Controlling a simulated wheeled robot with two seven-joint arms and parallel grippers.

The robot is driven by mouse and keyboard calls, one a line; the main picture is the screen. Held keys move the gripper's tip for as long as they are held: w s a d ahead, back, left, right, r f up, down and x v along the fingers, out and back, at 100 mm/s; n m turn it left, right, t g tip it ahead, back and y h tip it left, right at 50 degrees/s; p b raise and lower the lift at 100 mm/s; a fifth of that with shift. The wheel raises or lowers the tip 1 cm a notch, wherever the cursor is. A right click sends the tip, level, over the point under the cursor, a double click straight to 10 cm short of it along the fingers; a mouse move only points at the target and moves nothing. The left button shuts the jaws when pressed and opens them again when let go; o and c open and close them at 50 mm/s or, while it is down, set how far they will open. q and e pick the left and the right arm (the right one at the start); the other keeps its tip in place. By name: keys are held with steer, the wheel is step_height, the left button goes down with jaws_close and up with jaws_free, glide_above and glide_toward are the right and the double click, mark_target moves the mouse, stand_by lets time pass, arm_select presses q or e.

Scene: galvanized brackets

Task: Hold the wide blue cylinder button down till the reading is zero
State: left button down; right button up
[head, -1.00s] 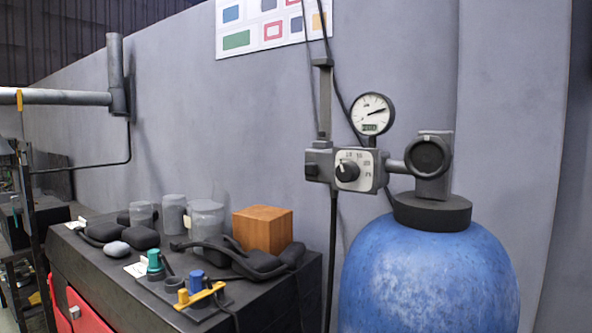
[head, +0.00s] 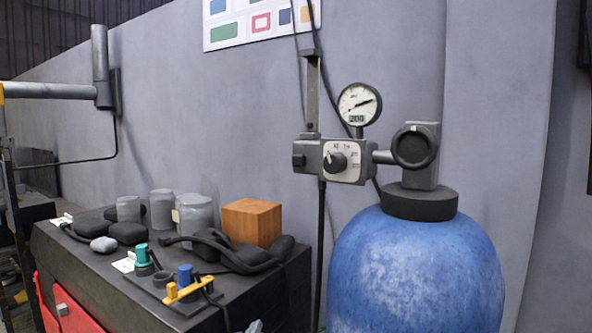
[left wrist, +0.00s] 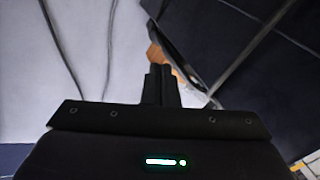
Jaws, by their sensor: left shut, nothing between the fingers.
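The blue cylinder button (head: 185,274) stands upright on a dark base at the front of the black bench top, behind a yellow bar. The round gauge (head: 359,104) on the wall fitting has its needle pointing right and slightly up; its small display seems to read 200. A small grey piece at the bottom edge of the head view seems to be the tip of my left gripper (head: 254,327), below and right of the button and apart from it. In the left wrist view my left gripper (left wrist: 160,75) is shut and empty. The button cannot be made out there.
A teal cylinder (head: 142,255) stands left of the blue button, with a yellow bar (head: 188,290) in front. Clear jars (head: 195,215), dark pads and a wooden block (head: 251,222) fill the bench's back. A large blue tank (head: 415,275) stands at right.

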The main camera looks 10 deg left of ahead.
arm_select(q)
steer(key=s+d+r+n+t+h, duration=0.1)
steer(key=s+r+t, duration=0.1)
steer(key=r, duration=0.6)
steer(key=s+d+r+n+t, duration=0.1)
steer(key=s+d+r, duration=0.15)
steer(key=r, duration=0.65)
steer(key=s+d+r+n+t+h, duration=0.1)
steer(key=s+r+t, duration=0.1)
steer(key=r, duration=0.6)
steer(key=n+t+h, duration=0.1)
steer(key=t+h, duration=0.2)
steer(key=t, duration=0.1)
glide_toward(299, 160)
steer(key=s+a+r, duration=0.4)
steer(key=s+r, duration=0.1)
steer(key=r, duration=0.1)
steer(key=shift+s+d+f, duration=0.1)
steer(key=shift+s+d, duration=0.05)
steer(key=w+d+p, duration=0.1)
steer(key=w+d, duration=0.2)
steer(key=w, duration=0.5)
steer(key=shift+w, duration=0.2)
steer(key=shift+w+d, duration=0.2)
steer(key=shift+w, duration=0.2)
